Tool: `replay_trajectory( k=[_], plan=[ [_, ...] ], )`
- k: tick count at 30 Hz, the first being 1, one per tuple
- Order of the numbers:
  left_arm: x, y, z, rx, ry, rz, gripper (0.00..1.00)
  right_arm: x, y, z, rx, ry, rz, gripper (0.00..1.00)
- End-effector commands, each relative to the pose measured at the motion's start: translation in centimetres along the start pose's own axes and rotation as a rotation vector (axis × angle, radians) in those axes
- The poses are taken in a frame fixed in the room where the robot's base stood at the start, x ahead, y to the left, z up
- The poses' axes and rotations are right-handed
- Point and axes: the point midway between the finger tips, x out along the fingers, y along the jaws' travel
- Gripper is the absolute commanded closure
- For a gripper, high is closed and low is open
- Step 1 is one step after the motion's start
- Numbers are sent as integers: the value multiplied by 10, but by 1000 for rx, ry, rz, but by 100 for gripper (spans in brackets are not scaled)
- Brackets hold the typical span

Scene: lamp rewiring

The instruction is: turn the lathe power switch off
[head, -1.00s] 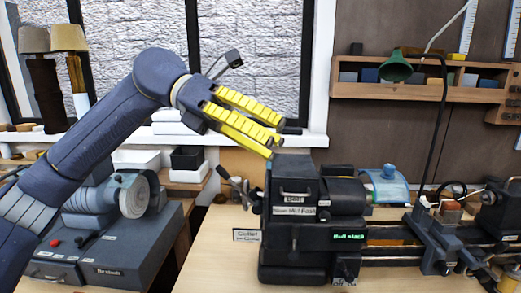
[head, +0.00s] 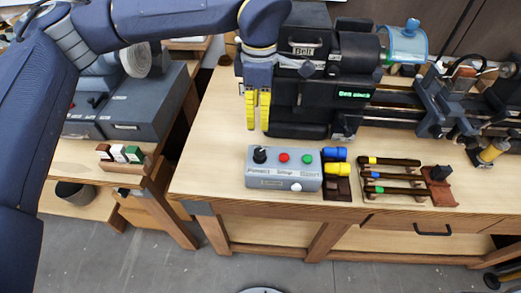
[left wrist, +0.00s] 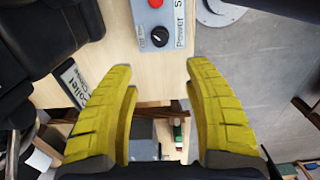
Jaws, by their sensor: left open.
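The black power knob (head: 260,154) sits at the left end of a grey control box (head: 275,181) on the bench in front of the lathe (head: 310,75). A red button (head: 284,157) and a green button (head: 307,159) are beside it. The knob also shows at the top of the left wrist view (left wrist: 159,37), beside the printed word Power. My left gripper (head: 257,127) is open and empty, with its yellow fingers pointing down behind the knob in the head view. In the left wrist view the knob lies beyond the open fingertips (left wrist: 160,66), not between them. My right gripper is out of view.
Blue and yellow cylinders (head: 338,161) and a rack of several dark tools (head: 392,176) stand right of the box. The lathe body is close to my left fingers. Bare bench top (head: 212,165) lies left of the box, and the bench's front edge is near.

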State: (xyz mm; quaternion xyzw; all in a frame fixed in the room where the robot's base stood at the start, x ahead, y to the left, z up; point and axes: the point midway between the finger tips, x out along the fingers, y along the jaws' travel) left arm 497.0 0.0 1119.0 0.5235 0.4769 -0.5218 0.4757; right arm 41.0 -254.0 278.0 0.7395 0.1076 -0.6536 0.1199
Motion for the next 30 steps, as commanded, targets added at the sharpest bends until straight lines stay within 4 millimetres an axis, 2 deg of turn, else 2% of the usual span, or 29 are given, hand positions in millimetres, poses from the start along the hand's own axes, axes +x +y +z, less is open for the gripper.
replay_trajectory(
  k=[9, 18, 24, 30],
  plan=[
    [59, -1, 0, 0, -3, -4, 48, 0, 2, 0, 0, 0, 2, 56],
    [110, -1, 0, -2, -3, -4, 48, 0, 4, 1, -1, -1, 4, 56],
    [134, 0, 1, -3, -3, -2, 48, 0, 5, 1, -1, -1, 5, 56],
    [147, 0, 1, -2, -3, -1, 48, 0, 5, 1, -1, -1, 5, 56]
  ],
)
